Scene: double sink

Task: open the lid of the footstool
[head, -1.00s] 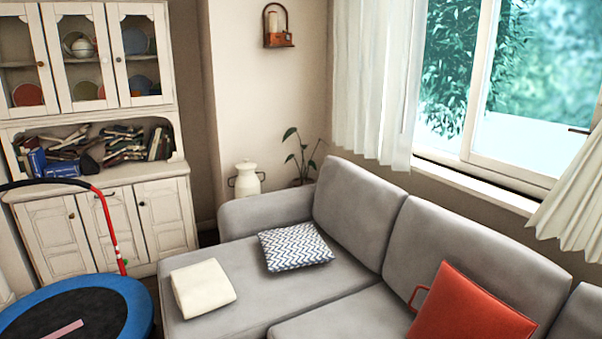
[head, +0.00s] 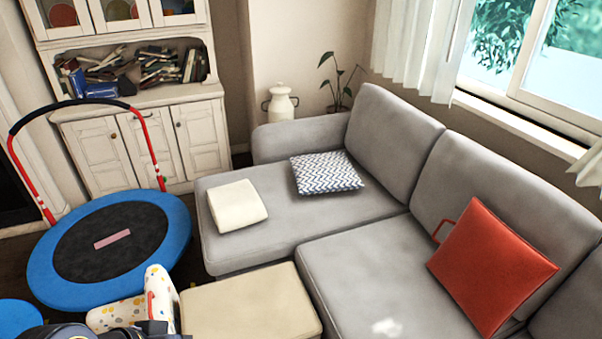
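A beige, box-shaped footstool (head: 252,306) stands in front of the grey sofa at the bottom of the head view. Its flat top shows and looks closed; its lower part is cut off by the picture edge. A dark part of my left arm, with what may be the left gripper (head: 150,328), shows at the bottom edge, left of the footstool. Its fingers cannot be made out. My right gripper is not in view.
A white dotted child's chair (head: 158,292) stands close to the footstool's left side. A blue-rimmed trampoline (head: 48,272) with a red handle is farther left. The grey sofa (head: 270,210) borders the footstool behind and right. A white cabinet (head: 150,150) stands behind.

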